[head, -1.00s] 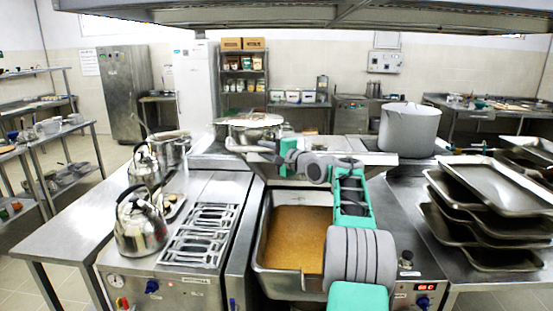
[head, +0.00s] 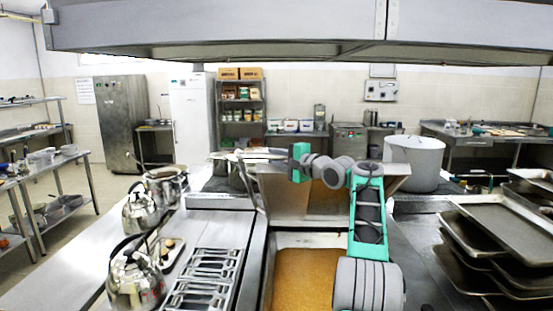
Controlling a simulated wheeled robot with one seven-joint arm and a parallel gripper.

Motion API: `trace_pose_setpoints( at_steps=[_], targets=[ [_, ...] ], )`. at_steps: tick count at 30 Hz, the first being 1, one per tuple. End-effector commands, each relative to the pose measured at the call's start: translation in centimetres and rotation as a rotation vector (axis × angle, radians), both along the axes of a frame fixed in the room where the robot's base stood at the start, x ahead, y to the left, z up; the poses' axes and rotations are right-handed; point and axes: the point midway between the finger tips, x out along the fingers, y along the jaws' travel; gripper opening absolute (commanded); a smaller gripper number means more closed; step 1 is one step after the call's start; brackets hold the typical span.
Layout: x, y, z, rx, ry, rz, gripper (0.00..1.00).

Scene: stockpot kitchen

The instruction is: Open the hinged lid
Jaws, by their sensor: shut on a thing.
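The hinged lid (head: 284,200) is a broad steel panel at the back of a rectangular steel pan (head: 312,240). It stands raised and steeply tilted, and its inner face reflects the orange-brown contents. The pan is uncovered below it. My gripper (head: 284,167) is at the lid's upper edge, left of its middle, and is shut on the lid there. The fingertips and the exact part they hold are too small to make out. My arm reaches over the right side of the pan and hides part of the lid.
A steel hood (head: 220,36) hangs overhead. A grey stockpot (head: 414,163) stands right of the lid, with stacked trays (head: 505,230) in front. Another pot (head: 238,180) stands behind, left of the lid.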

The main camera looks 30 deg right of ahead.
Motion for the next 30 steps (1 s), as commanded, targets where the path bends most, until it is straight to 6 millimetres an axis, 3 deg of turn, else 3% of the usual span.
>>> trace_pose_setpoints(
  at_steps=[2, 3, 10, 22, 30],
  targets=[
    [0.1, 0.4, -0.1, 0.000, 0.002, 0.009, 0.00],
    [0.0, 0.3, -0.1, 0.000, 0.002, 0.009, 0.25],
    [-0.2, -0.4, -0.1, 0.001, 0.001, -0.003, 0.43],
    [-0.8, -0.5, -0.2, 0.000, 0.000, -0.004, 0.43],
    [-5.9, -1.6, -0.1, -0.001, -0.001, -0.009, 0.43]
  ],
)
